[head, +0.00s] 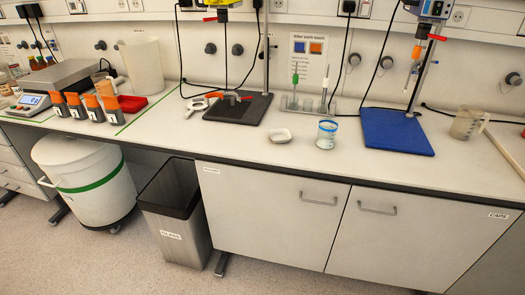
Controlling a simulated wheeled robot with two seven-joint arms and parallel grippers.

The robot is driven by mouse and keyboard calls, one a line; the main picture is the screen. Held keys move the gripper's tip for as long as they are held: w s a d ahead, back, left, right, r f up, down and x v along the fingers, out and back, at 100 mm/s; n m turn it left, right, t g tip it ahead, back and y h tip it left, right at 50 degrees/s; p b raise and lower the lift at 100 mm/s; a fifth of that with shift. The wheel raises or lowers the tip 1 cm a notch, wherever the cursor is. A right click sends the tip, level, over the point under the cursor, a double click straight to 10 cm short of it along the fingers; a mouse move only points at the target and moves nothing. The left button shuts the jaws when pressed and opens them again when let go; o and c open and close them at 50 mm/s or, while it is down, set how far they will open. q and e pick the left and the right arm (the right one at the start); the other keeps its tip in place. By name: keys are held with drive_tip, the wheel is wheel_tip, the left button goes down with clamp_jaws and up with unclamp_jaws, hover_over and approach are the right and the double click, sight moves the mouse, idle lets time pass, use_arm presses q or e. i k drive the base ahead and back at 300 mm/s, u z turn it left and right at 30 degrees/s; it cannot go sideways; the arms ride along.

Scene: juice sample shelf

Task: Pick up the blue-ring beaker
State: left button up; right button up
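The blue-ring beaker (326,134) is a small clear beaker with a blue band near its rim. It stands upright on the white bench, to the left of the blue stand base and to the right of a small white dish. Its contents look whitish, but it is too small to be sure. Neither of my grippers shows in the head view, and nothing touches the beaker.
The small white dish (280,135) sits just left of the beaker. A blue stand base (397,132) is at right, a black stand base (239,108) at left. A tool rack (305,104) stands behind. The bench front edge before the beaker is clear.

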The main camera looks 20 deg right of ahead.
sight(327, 129)
drive_tip(key=u, duration=1.4)
drive_tip(key=i, duration=0.25)
drive_tip(key=z, duration=1)
drive_tip(key=i, duration=1.25)
drive_tip(key=z, duration=1)
